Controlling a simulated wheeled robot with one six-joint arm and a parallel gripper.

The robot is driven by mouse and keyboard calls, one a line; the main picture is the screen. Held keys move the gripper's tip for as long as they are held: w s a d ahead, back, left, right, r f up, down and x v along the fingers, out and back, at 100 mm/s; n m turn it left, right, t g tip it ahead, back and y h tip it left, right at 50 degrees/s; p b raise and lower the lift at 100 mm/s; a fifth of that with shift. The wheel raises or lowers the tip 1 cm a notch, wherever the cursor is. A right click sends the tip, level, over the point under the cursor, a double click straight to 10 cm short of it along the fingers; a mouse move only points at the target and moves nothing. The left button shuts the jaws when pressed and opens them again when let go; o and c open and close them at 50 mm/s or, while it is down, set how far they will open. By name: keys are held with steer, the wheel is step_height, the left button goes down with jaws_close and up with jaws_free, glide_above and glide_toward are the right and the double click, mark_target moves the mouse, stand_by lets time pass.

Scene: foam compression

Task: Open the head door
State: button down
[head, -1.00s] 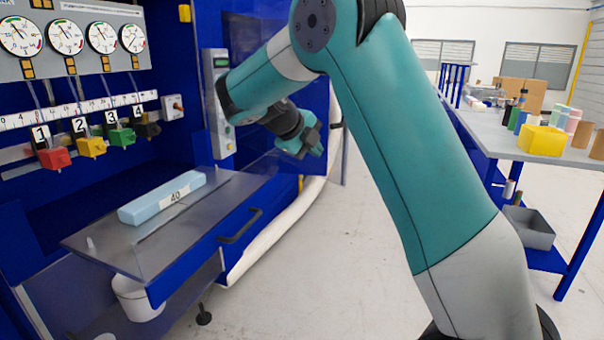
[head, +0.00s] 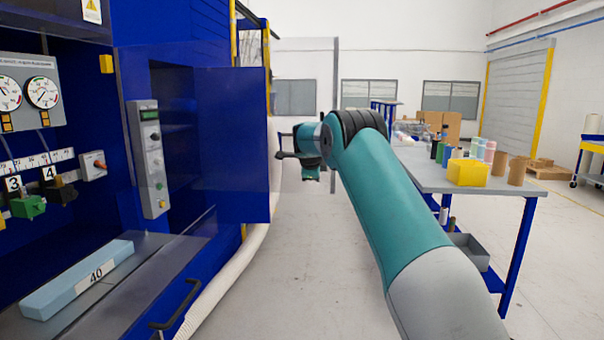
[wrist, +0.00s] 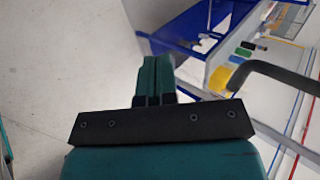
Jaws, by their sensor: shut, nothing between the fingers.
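A blue panel (head: 232,145) stands out from the cabinet front in the head view. Right of it is a clear panel with a thin grey edge (head: 335,70); I cannot tell for certain which one is the head door. A dark bar handle (head: 288,155) shows beside my wrist, and what looks like the same bar appears at right in the wrist view (wrist: 270,72). My gripper (head: 311,174) is shut and empty, its teal fingers together in the wrist view (wrist: 155,72). The bar lies to the right of the fingers there, apart from them.
A blue foam block marked 40 (head: 78,280) lies on the grey plate (head: 165,265) at lower left. A control box (head: 148,160) is on the cabinet. A drawer handle (head: 175,305) sticks out below. A workbench (head: 420,172) stands at right. Floor between is clear.

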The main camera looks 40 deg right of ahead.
steer(key=shift+w+d+p, duration=0.3)
steer(key=shift+w+d, duration=0.55)
steer(key=shift+d, duration=0.25)
steer(key=shift+w+a+n, duration=0.1)
steer(key=shift+a+n, duration=0.1)
steer(key=shift+n, duration=0.1)
steer(key=shift+f, duration=0.1)
steer(key=s+f+b+v, duration=0.2)
steer(key=b+v, duration=0.5)
steer(key=v, duration=0.5)
steer(key=shift+s+a+r, duration=0.35)
steer(key=shift+s, duration=0.1)
